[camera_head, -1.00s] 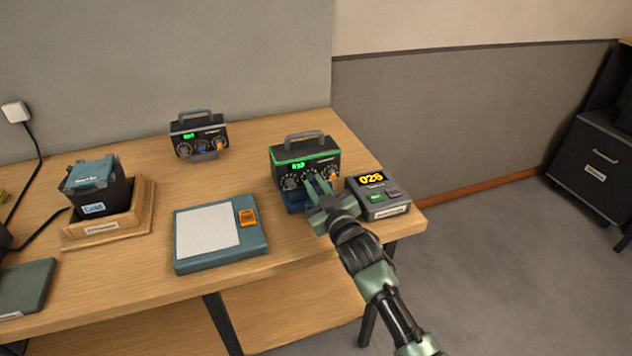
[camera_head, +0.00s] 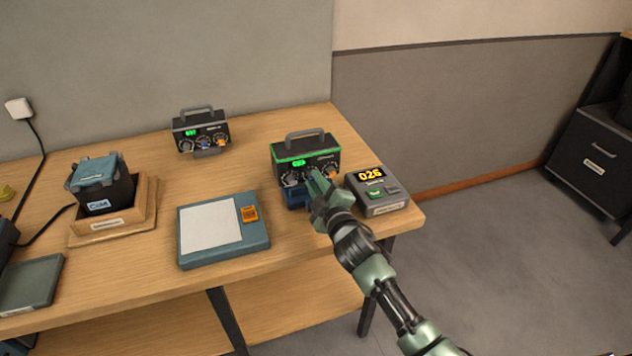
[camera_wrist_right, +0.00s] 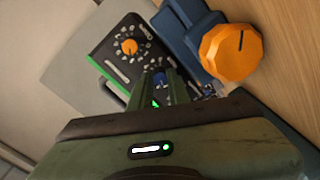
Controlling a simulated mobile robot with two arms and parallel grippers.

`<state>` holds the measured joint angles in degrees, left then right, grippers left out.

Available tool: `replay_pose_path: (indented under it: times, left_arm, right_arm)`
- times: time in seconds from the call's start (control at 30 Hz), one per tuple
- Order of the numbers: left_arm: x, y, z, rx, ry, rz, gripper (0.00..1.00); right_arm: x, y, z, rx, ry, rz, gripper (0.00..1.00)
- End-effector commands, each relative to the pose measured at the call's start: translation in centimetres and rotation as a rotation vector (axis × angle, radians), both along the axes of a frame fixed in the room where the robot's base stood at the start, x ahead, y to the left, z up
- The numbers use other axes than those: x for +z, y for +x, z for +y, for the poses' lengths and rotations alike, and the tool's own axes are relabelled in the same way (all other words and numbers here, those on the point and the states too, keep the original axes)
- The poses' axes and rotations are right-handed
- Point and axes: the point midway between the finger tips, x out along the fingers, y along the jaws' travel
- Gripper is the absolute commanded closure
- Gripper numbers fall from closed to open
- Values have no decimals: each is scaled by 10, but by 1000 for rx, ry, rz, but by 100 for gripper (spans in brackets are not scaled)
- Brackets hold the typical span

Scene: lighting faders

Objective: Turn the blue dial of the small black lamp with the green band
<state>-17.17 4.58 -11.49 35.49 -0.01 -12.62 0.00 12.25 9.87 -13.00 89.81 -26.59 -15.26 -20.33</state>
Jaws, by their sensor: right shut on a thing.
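The small black lamp with the green band (camera_head: 303,148) stands on a dark blue base near the right end of the table. Its face also shows in the right wrist view (camera_wrist_right: 112,52), with an orange dial (camera_wrist_right: 128,47) beside the blue dial (camera_wrist_right: 158,78). My right gripper (camera_head: 315,174) reaches the lamp's front from the lower right. Its fingers (camera_wrist_right: 157,88) are shut on the blue dial, hiding much of it. In the head view the gripper covers the blue dial. My left gripper is not in view.
A grey box with display 026 (camera_head: 377,192) stands close right of my gripper. A large orange knob (camera_wrist_right: 232,52) is near the fingers in the wrist view. A similar black lamp (camera_head: 200,131) stands behind left. A blue-framed pad (camera_head: 224,228) lies left in front.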

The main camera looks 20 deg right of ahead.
Motion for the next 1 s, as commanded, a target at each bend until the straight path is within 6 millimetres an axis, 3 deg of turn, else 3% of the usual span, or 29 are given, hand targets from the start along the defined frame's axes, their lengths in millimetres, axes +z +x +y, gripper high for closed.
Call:
replay_pose_path:
  times: [0.53,0.57,0.6,1.0]
  left_arm:
    - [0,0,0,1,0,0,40]
    - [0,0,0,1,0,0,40]
    - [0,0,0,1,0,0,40]
    - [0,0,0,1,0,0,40]
  right_arm:
    - [-1,0,1,1,-22,1,100]
    - [-1,0,1,1,-22,1,74]
    - [-1,0,1,1,-22,1,63]
    - [-1,-5,0,0,-22,1,61]
